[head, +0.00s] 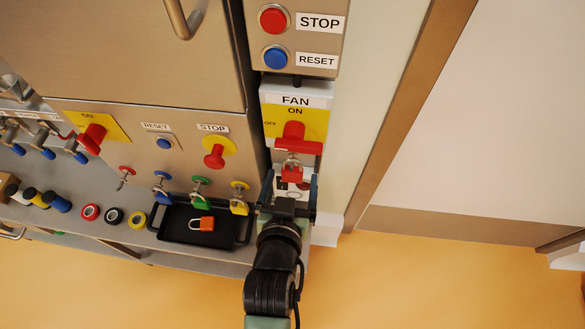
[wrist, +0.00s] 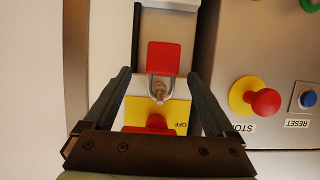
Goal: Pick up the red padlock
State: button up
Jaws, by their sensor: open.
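The red padlock (head: 292,174) hangs by its shackle just below the red handle of the FAN switch (head: 294,132). In the wrist view, which is upside down, the red padlock (wrist: 163,58) shows its square body and grey shackle, with the switch's red handle (wrist: 148,125) nearer my gripper's base. My gripper (head: 290,186) is open and points up the panel, with a finger on each side of the padlock. In the wrist view my gripper (wrist: 160,76) has clear gaps between both fingers and the padlock. Contact is not visible.
An orange-red padlock (head: 202,224) lies in a black tray (head: 172,237) on the shelf. The floor at right is free.

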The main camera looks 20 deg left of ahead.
aim_at(294, 161)
jog(key=shift+x, duration=3.5)
jog(key=shift+a, duration=0.1)
grip_shut()
jog(key=shift+r, duration=0.1)
jog(key=shift+r, duration=0.55)
jog(key=shift+s+r, duration=0.1)
jog(key=shift+s, duration=0.25)
jog(key=s+d, duration=0.2)
jog(key=s, duration=0.6)
jog(key=s+d, duration=0.3)
jog(key=s, duration=0.5)
jog(key=shift+s+r, duration=0.35)
